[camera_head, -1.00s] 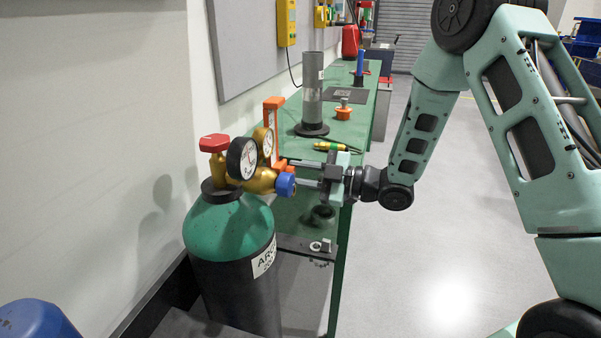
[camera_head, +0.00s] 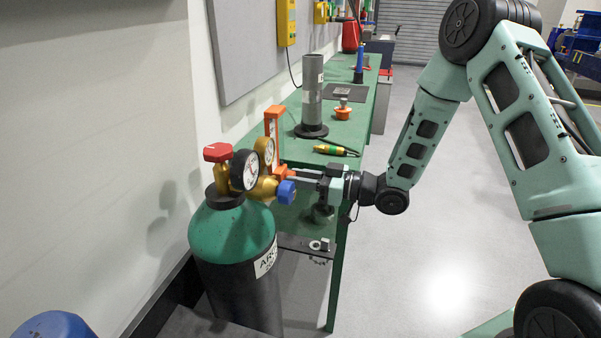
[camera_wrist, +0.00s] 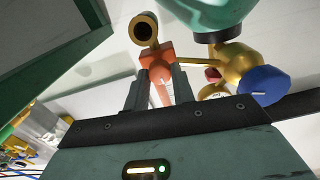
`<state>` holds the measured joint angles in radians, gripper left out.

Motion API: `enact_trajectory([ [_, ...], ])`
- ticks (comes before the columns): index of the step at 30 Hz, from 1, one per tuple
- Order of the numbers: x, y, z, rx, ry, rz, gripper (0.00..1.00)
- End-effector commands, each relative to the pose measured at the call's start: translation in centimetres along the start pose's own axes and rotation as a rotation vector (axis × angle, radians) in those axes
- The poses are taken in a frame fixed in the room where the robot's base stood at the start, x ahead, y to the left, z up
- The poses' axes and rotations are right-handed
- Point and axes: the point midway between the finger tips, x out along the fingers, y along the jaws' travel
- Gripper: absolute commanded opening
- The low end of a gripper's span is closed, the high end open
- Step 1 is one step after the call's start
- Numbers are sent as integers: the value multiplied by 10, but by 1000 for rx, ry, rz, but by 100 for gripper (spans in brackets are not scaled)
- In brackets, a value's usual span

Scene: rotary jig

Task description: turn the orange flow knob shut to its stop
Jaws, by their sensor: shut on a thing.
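The orange flow knob (camera_head: 284,171) sits on the brass regulator (camera_head: 262,188) above the green gas cylinder (camera_head: 232,235). In the wrist view the orange knob (camera_wrist: 160,70) is between my two fingers. My gripper (camera_head: 296,175) comes in from the right and is shut on the knob; the fingers partly hide it in the head view. A brass round end with a dark opening (camera_wrist: 143,28) lies just beyond the knob in the wrist view. I cannot read the knob's turn angle or see its stop.
Two gauges (camera_head: 244,170) and an orange upright (camera_head: 272,125) are close by. The green bench (camera_head: 300,155) runs behind; the floor at right is clear.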

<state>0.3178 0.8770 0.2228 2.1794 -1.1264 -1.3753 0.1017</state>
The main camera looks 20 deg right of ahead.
Motion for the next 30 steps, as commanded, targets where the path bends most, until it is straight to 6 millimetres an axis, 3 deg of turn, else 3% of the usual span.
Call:
enact_trajectory([
  [10, 0, 0, 0, 133, -1, 0, 2],
  [26, -1, 0, 1, 155, -2, 1, 2],
  [27, -1, 0, 1, 155, -2, 1, 33],
  [29, -1, 0, 1, 154, -1, 1, 47],
  [30, -1, 0, 1, 154, -1, 1, 47],
])
